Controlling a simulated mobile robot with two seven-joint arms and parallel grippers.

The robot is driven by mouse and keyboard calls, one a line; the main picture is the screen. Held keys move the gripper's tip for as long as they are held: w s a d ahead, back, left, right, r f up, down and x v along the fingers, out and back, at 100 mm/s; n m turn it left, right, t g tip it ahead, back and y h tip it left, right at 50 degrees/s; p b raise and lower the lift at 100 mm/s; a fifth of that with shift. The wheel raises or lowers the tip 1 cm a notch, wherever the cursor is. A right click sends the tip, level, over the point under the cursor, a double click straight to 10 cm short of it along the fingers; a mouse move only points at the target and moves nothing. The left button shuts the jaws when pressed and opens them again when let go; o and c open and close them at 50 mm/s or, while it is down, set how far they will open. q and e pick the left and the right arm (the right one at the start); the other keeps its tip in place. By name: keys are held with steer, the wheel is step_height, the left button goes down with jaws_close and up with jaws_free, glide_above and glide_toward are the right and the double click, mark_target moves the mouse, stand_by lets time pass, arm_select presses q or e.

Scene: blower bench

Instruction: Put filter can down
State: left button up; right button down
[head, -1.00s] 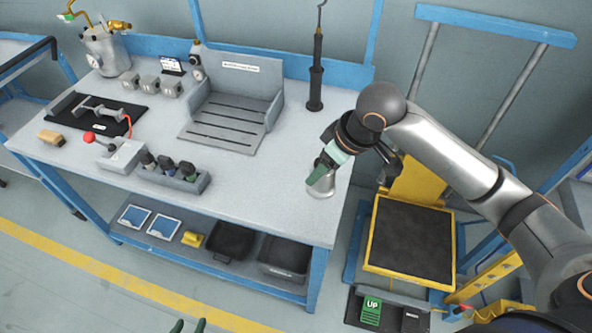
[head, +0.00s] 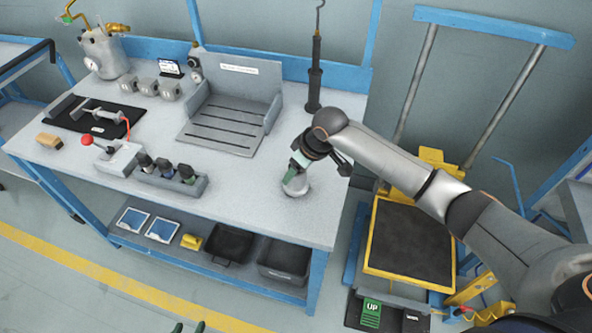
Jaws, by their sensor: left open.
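The filter can (head: 295,187) is a small pale grey can with a thin orange line near its base. It is upright at the right front part of the bench top (head: 255,205). My right gripper (head: 297,167) reaches over the bench from the right, with its green fingers on the upper part of the can. It looks shut on the can, though the far finger is hidden. I cannot tell whether the can's base touches the bench.
A grey slotted fixture (head: 222,135) stands behind the can to the left. A holder with several dark-capped items (head: 168,180) lies further left. A black upright tool (head: 315,80) stands at the back. A yellow-framed lift platform (head: 410,240) is right of the bench.

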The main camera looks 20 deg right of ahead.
steer(key=shift+f, duration=0.15)
steer(key=shift+f, duration=0.15)
steer(key=shift+c, duration=0.7)
jaws_free()
steer(key=shift+f, duration=0.1)
steer(key=shift+r, duration=0.45)
steer(key=v, duration=1.1)
steer(key=shift+s+r+p, duration=0.2)
steer(key=shift+p, duration=0.25)
steer(key=shift+d, duration=0.15)
